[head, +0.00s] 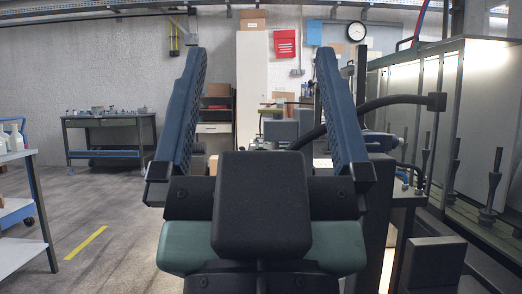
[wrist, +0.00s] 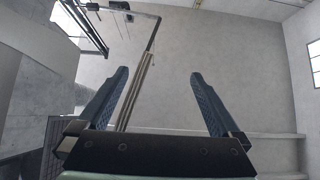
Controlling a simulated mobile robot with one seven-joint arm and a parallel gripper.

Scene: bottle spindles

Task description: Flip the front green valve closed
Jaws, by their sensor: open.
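My gripper (head: 260,60) stands up in the middle of the head view, close to the camera. Its two blue ridged fingers are wide apart, with nothing between them. It also shows in the wrist view (wrist: 158,75), with its open fingers against a bare grey wall. I cannot make out the front green valve in either view. The gripper and its dark body hide much of the middle of the head view.
The machine with upright dark spindles (head: 487,195) stands close on the right, and a dark hose (head: 395,100) reaches out from it. A workbench (head: 110,138) is at the back left. A shelf cart (head: 18,200) stands at the left edge. The floor (head: 100,205) on the left is clear.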

